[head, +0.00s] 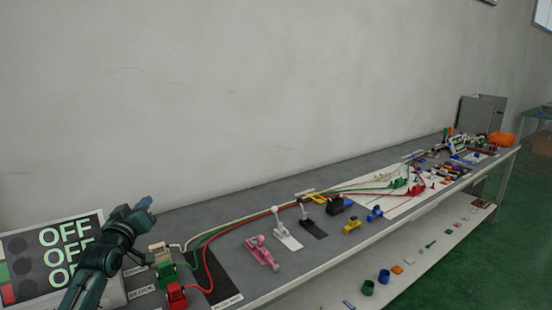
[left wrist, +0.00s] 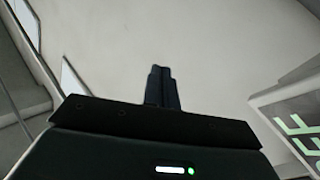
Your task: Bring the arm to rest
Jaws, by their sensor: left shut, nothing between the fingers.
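My left gripper (head: 143,205) is raised at the lower left of the head view, in front of the display board (head: 40,265) that reads OFF in several rows. Its fingers are shut with nothing between them. In the left wrist view the two dark fingers (left wrist: 161,88) lie side by side against a bare wall, and part of the display board (left wrist: 295,115) shows at the right edge. The left arm covers part of the board. My right gripper is in neither view.
A long grey bench (head: 235,280) runs to the far right. White, green and red blocks with cables stand close right of the gripper. A pink lever fixture (head: 262,252), a white lever (head: 285,230) and a black one follow. A lower shelf (head: 410,275) holds small parts. The wall behind is clear.

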